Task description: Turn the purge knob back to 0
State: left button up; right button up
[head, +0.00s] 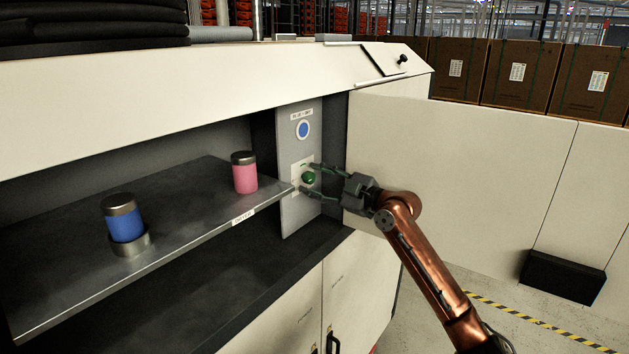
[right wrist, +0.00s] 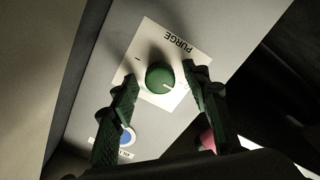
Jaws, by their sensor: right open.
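The green purge knob (head: 308,178) sits on a white label plate on the grey upright panel. In the right wrist view the knob (right wrist: 160,77) shows a pale pointer mark at its lower right, and the plate reads PURGE. My right gripper (head: 313,181) is open, with one finger above and one below the knob in the head view. In the right wrist view the right gripper's fingertips (right wrist: 161,72) lie on either side of the knob, with gaps visible. Whether they touch it I cannot tell for certain. My left gripper is not in view.
A blue round button (head: 303,130) is above the knob. A pink canister (head: 244,173) stands on the shelf (head: 190,195) to the left, and a blue canister (head: 123,220) stands in a metal ring nearer the front. A cream wall panel (head: 450,170) lies right of the opening.

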jog(key=v, duration=1.2)
